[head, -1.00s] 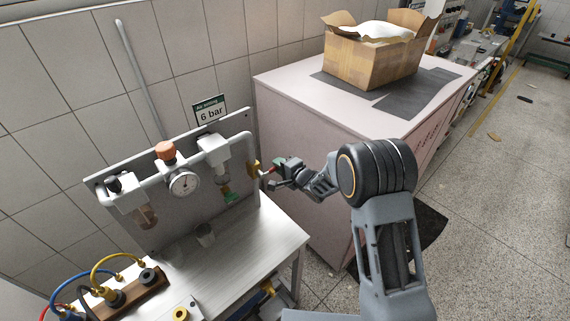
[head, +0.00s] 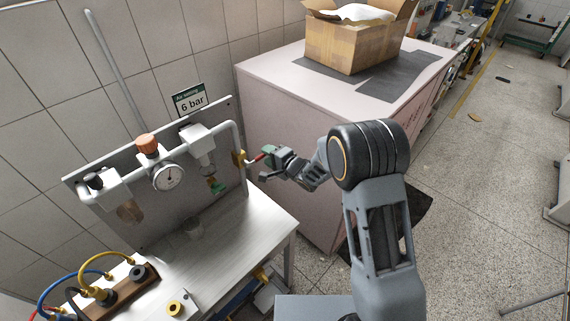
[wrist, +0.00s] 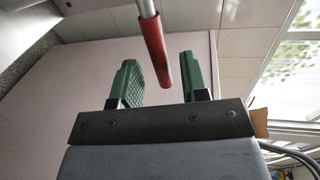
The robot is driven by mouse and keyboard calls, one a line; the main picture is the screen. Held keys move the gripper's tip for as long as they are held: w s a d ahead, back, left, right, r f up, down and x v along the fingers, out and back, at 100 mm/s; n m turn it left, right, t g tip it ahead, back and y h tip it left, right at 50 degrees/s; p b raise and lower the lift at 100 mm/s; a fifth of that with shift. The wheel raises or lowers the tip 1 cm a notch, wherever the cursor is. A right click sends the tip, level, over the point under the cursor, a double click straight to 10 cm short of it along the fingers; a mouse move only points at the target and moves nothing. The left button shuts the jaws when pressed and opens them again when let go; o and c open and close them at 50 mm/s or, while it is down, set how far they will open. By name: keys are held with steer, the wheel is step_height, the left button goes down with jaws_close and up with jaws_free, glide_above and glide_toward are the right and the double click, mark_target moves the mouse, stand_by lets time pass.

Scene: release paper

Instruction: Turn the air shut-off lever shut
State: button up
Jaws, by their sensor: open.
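The air shut-off lever has a red grip (head: 258,158) on a brass valve (head: 239,158) at the right end of the grey pipework. In the head view the grip sticks out to the right towards my gripper (head: 265,165). In the wrist view the red grip (wrist: 155,48) on its metal stem comes down from the top between the two green finger pads of my gripper (wrist: 162,78). The pads are apart, with a visible gap on both sides of the grip. The grip's tip is nearer the right pad. Whether the grip lies at the same depth as the pads is unclear.
A pressure gauge (head: 168,176) and an orange knob (head: 147,144) sit on the pipework left of the valve. A pink cabinet (head: 290,190) carrying a cardboard box (head: 350,48) stands close behind my gripper. Coloured hoses (head: 105,268) lie at the bench's front left.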

steer(key=b+v, duration=0.1)
steer(key=v, duration=1.1)
